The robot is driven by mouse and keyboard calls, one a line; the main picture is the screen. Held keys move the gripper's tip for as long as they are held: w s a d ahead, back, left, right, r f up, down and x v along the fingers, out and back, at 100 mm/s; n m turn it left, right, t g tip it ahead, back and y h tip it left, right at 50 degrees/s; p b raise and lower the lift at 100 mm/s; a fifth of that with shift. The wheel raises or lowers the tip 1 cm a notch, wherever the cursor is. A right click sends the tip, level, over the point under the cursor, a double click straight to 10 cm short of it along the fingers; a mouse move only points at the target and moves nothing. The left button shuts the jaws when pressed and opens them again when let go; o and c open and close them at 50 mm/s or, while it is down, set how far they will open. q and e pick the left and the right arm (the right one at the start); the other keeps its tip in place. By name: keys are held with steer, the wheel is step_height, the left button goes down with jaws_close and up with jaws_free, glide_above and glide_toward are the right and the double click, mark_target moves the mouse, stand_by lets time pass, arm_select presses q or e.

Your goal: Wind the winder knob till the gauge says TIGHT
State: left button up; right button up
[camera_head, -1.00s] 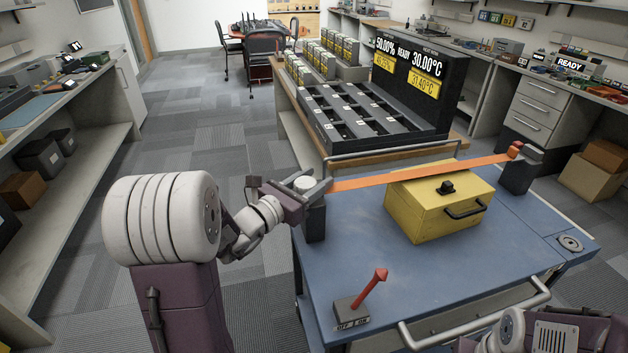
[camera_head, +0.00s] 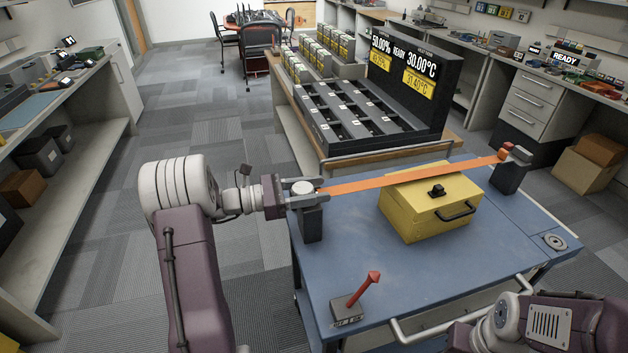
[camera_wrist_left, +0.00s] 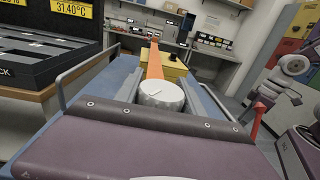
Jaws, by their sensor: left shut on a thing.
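The winder knob is a pale round knob with a dark line on its top, between my fingers in the left wrist view (camera_wrist_left: 161,96). In the head view it (camera_head: 303,187) is mostly covered by my fingers and sits atop a dark post at the cart's left edge. My left gripper (camera_head: 304,192) is shut on the knob, coming level from the left. An orange strap (camera_head: 410,178) runs from there over a yellow box (camera_head: 425,222) to a dark post (camera_head: 511,172) at the far right. I can make out no gauge reading. My right gripper is out of view.
The blue cart top (camera_head: 390,265) carries a red lever (camera_head: 362,289) on a grey base at the front and a round grey fitting (camera_head: 555,242) at the right. A rack of dark trays (camera_head: 350,120) stands behind on a wooden table. My right arm shows at bottom right.

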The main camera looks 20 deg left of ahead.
arm_select(q)
steer(key=shift+s+d+m+g+h+p, duration=0.15)
steer(key=shift+m+g+h+p, duration=0.55)
steer(key=shift+g, duration=0.4)
steer(key=o, duration=1.4)
steer(key=shift+c, duration=0.2)
steer(key=v, duration=0.9)
steer(key=shift+p, duration=0.4)
